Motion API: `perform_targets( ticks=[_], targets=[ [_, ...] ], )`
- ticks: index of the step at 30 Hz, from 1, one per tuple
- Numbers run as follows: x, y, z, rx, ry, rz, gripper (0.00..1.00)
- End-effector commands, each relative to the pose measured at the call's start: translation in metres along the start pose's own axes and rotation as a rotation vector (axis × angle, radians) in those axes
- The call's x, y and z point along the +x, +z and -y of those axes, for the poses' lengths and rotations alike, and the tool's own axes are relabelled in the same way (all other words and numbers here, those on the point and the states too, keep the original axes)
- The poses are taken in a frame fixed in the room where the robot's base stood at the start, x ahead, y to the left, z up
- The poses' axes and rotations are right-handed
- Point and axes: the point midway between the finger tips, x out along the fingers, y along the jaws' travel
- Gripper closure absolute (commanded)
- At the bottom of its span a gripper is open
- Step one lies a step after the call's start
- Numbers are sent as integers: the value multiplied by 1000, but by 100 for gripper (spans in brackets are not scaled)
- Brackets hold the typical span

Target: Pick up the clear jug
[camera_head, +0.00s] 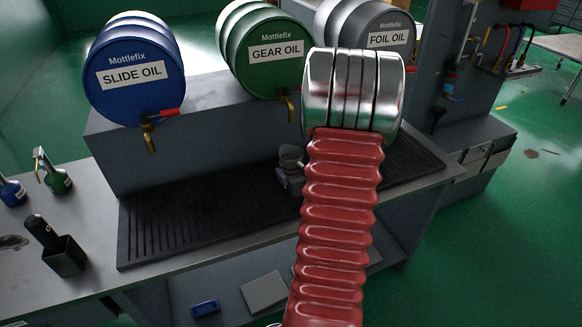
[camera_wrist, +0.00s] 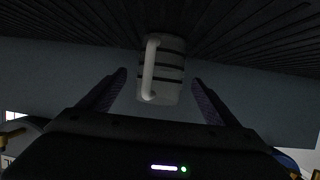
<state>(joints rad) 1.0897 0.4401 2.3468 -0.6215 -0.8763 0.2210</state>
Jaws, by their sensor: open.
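The jug (camera_wrist: 172,80) is pale, with dark bands round its body and a light handle on its left side in the wrist view. It appears upside down there, its base against the dark grooved mat (camera_wrist: 235,30). My gripper (camera_wrist: 160,78) is open, one dark finger on each side of the jug's lower part in the picture, with a gap on both sides. Nothing is held.
The grooved mat (camera_head: 215,212) lies on the bench below the blue slide oil drum (camera_head: 135,70), green gear oil drum (camera_head: 265,55) and grey foil oil drum (camera_head: 385,25), with taps overhanging. A black holder (camera_head: 65,257) and small oil cans (camera_head: 55,178) stand left. The mat's left part is clear.

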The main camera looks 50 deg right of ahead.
Motion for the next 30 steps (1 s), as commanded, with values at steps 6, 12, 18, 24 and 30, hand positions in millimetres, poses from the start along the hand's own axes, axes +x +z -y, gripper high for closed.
perform_targets(
  ticks=[6,12,18,24,30],
  targets=[
    [3,0,0,0,1,0,16],
    [4,0,0,0,0,0,16],
    [22,-1,2,-1,-2,0,16],
    [47,-2,2,-1,-1,0,16],
    [56,-2,2,-1,-1,0,16]
  ],
)
